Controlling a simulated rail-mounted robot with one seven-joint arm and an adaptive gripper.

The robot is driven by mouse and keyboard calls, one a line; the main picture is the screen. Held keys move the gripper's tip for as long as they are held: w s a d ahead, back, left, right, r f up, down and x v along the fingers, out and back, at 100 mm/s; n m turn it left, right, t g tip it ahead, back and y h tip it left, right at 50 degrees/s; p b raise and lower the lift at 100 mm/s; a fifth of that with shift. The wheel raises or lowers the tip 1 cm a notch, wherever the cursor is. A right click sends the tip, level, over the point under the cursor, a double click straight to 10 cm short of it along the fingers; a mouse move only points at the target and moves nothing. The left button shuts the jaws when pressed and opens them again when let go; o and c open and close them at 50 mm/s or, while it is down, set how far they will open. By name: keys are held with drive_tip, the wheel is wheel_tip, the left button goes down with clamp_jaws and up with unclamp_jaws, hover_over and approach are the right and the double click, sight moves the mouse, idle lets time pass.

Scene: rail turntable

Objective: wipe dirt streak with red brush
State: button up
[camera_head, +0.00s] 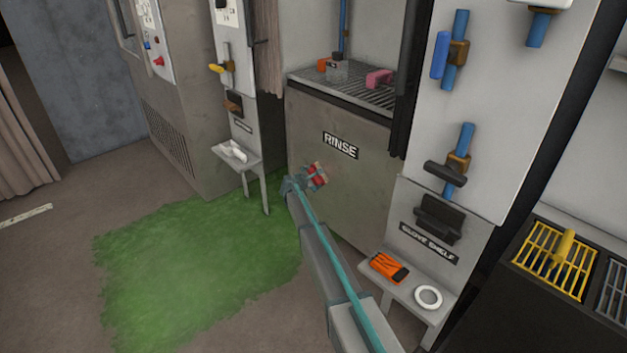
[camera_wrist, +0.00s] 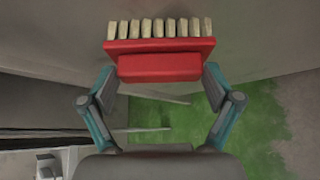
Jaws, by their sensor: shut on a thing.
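The red brush (camera_head: 318,174) is in my gripper (camera_head: 308,180), in front of the grey panel (camera_head: 350,195) below the RINSE label. In the wrist view the brush (camera_wrist: 160,68) has a red block and a row of pale bristles along its far edge. Both fingers of my gripper (camera_wrist: 160,76) press on the sides of the red block. The bristles point toward a grey-brown surface, close to it; I cannot tell whether they touch. I cannot make out a clear dirt streak; the brush and my gripper hide part of the panel.
A green patch (camera_head: 200,265) covers the floor at left. A small shelf (camera_head: 240,158) on legs stands left of the panel. At right, the glove shelf (camera_head: 405,290) holds an orange glove (camera_head: 389,267) and a white ring (camera_head: 428,297). A grated bay (camera_head: 350,90) lies above the panel.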

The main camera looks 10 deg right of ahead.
drive_tip(key=shift+d+r, duration=0.1)
drive_tip(key=shift+d, duration=0.05)
drive_tip(key=shift+s+a, duration=0.55)
drive_tip(key=shift+a, duration=0.3)
drive_tip(key=shift+s+a, duration=0.5)
drive_tip(key=shift+a, duration=0.35)
drive_tip(key=shift+s+a, duration=0.55)
drive_tip(key=shift+a, duration=0.3)
drive_tip(key=shift+s+a, duration=0.45)
drive_tip(key=shift+a, duration=0.2)
drive_tip(key=shift+s+a, duration=0.4)
drive_tip(key=shift+a, duration=0.25)
